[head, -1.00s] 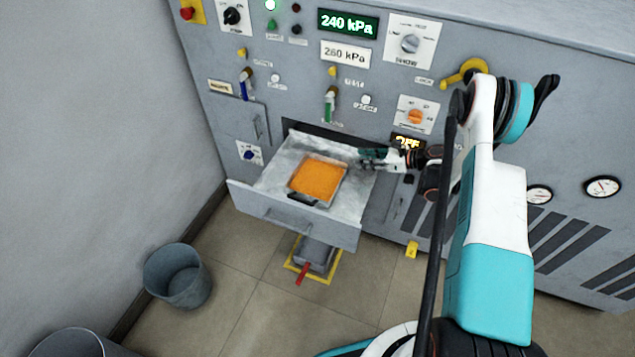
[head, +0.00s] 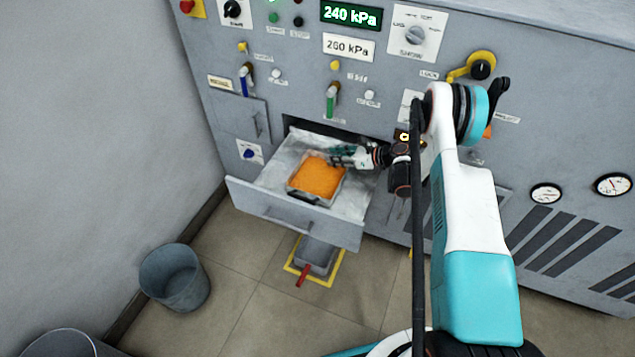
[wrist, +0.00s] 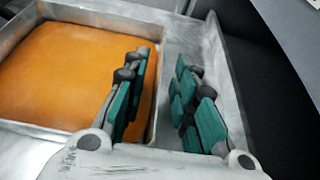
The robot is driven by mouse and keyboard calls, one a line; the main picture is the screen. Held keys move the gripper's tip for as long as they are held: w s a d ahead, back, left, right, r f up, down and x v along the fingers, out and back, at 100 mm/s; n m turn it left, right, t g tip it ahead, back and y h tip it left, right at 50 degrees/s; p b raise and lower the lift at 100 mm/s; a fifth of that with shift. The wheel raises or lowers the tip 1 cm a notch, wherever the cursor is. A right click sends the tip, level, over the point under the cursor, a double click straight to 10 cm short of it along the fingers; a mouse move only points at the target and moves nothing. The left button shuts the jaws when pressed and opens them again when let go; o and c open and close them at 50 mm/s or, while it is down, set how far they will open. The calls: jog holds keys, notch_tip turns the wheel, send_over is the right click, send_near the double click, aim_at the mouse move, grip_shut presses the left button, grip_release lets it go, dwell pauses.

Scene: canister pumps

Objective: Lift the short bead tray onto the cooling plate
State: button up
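The bead tray (head: 318,179) is a shallow metal tray filled with orange beads, with a dark handle at its front. It sits in the pulled-out drawer (head: 352,206). My gripper (head: 336,154) is at the tray's back right edge. In the wrist view, the tray's orange fill (wrist: 65,75) takes up the left side. My open gripper (wrist: 164,62) has one finger over the fill and the other outside the tray wall, with the wall between them. Contact with the wall cannot be told. I cannot pick out a separate cooling plate.
The grey machine front (head: 560,150) rises behind the drawer, with knobs and levers. A grey bin (head: 175,280) stands at the lower left by the wall. A yellow-framed box with a red lever (head: 303,275) is on the floor below the drawer.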

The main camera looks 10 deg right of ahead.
jog(key=shift+c, duration=0.6)
grip_shut()
jog(key=shift+w, duration=0.1)
